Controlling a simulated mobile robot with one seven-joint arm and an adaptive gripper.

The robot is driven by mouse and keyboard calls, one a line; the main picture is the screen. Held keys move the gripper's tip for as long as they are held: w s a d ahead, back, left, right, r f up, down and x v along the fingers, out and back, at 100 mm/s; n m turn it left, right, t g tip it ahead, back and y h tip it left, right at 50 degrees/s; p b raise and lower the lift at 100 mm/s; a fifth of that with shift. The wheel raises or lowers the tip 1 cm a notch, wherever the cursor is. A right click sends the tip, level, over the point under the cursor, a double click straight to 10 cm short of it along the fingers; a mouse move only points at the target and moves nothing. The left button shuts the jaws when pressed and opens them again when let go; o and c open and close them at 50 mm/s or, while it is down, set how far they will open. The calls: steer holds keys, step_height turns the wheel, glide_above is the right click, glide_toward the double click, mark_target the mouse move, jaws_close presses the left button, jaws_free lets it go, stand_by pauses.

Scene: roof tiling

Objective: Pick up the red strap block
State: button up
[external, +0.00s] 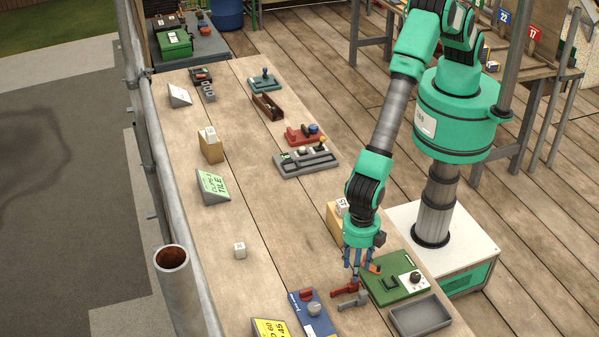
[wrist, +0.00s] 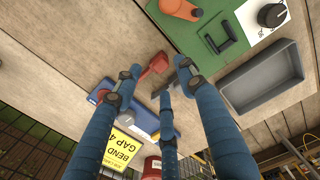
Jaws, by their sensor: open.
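A red block-like piece with a narrow arm (external: 345,290) lies on the bench planks just below my gripper; it also shows in the wrist view (wrist: 155,64). It looks like the red strap block, but its label is not readable. A grey piece of similar shape (external: 353,302) lies close beside it, also in the wrist view (wrist: 183,72). My gripper (external: 356,275) points down with its blue fingers spread and empty, above and near the red piece. In the wrist view the fingertips (wrist: 157,82) partly cover the red piece's arm and the grey piece.
A green board (external: 395,284) with an orange piece and a dial is right of the fingers. A grey tray (external: 421,316) stands in front of it. A blue board (external: 318,318) with a red piece and a grey knob is at left, by a yellow sign (external: 270,328). The bench's middle is mostly clear.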

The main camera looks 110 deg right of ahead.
mark_target(353, 284)
steer(key=shift+f+p, duration=0.35)
steer(key=shift+f, duration=2.05)
jaws_close()
